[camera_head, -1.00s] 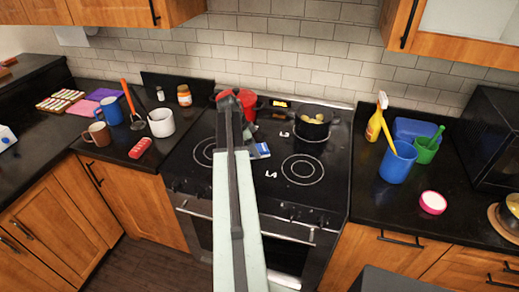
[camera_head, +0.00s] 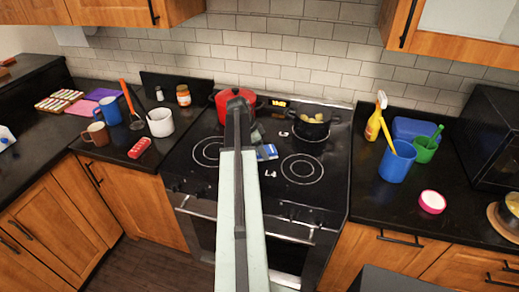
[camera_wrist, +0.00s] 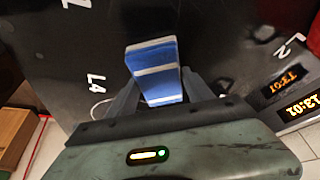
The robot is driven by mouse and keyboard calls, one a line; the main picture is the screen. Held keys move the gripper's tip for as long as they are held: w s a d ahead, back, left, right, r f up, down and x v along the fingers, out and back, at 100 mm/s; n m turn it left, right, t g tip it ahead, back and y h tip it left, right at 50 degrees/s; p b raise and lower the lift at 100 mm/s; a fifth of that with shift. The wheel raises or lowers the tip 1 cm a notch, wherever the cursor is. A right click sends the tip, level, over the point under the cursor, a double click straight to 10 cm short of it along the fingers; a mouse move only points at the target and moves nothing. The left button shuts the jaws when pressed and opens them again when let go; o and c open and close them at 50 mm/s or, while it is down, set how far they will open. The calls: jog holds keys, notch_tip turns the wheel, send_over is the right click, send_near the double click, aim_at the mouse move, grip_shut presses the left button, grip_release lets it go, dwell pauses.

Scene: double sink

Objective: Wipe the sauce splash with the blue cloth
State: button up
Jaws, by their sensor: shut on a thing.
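The blue cloth (camera_wrist: 152,55) has white stripes and sits between the fingers of my gripper (camera_wrist: 158,88) in the wrist view. My gripper is shut on it. In the head view a small part of the blue cloth (camera_head: 267,152) shows just right of my arm, low over or on the black stovetop (camera_head: 215,180). I cannot tell whether it touches the surface. I see no sauce splash in either view; my arm and the cloth hide part of the stovetop.
A red pot (camera_head: 222,101) stands behind my arm at the back left of the stove. A black pot with yellow food (camera_head: 312,129) stands at the back right. Mugs and jars fill the left counter; a blue cup (camera_head: 396,164) stands on the right. The front stovetop is clear.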

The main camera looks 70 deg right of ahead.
jog(key=shift+r, duration=0.1)
notch_tip(320, 180, up, 6)
jog(key=p, duration=0.6)
notch_tip(320, 180, up, 3)
jog(key=p, duration=0.3)
